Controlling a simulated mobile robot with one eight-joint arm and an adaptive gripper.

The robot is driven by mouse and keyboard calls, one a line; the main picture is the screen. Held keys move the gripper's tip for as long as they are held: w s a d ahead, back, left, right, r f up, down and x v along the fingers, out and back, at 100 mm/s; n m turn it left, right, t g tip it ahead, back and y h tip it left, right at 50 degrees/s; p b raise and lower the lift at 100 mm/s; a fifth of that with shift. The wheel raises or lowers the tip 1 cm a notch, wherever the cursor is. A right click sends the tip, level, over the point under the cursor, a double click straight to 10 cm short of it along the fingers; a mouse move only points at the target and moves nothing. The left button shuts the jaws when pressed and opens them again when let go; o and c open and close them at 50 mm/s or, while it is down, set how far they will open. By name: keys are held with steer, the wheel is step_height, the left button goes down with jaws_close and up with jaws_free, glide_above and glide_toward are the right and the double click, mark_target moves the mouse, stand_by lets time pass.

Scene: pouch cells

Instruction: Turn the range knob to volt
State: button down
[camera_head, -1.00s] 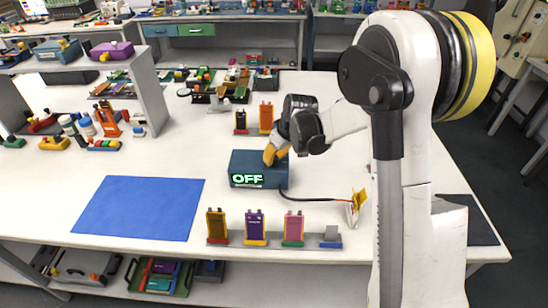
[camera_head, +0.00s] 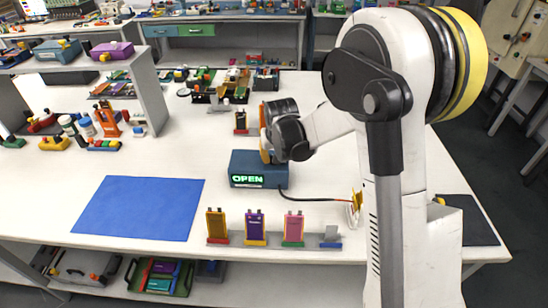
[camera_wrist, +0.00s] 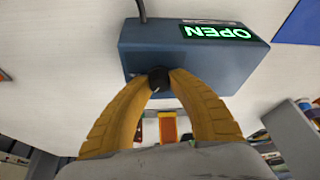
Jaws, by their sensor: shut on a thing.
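The blue meter box (camera_head: 258,169) stands on the white table, and its green display (camera_head: 247,181) reads OPEN. The box also shows in the wrist view (camera_wrist: 225,77), where the display (camera_wrist: 218,32) appears upside down. The black range knob (camera_wrist: 158,79) is on top of the box. My gripper (camera_wrist: 160,80) is above the box with its yellow fingers shut on the knob from both sides. In the head view my gripper (camera_head: 266,156) hides the knob.
Several pouch cells, such as the purple one (camera_head: 254,226), stand in a rack in front of the box. A cable runs right from the box to a yellow-tipped probe (camera_head: 356,203). A blue mat (camera_head: 139,208) lies to the left, with bare table around it.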

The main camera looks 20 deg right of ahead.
steer(key=shift+m+h, duration=0.4)
steer(key=shift+m, duration=0.8)
steer(key=c, duration=1.2)
jaws_free()
steer(key=shift+o, duration=0.2)
steer(key=v, duration=1.2)
steer(key=shift+w+a, duration=0.1)
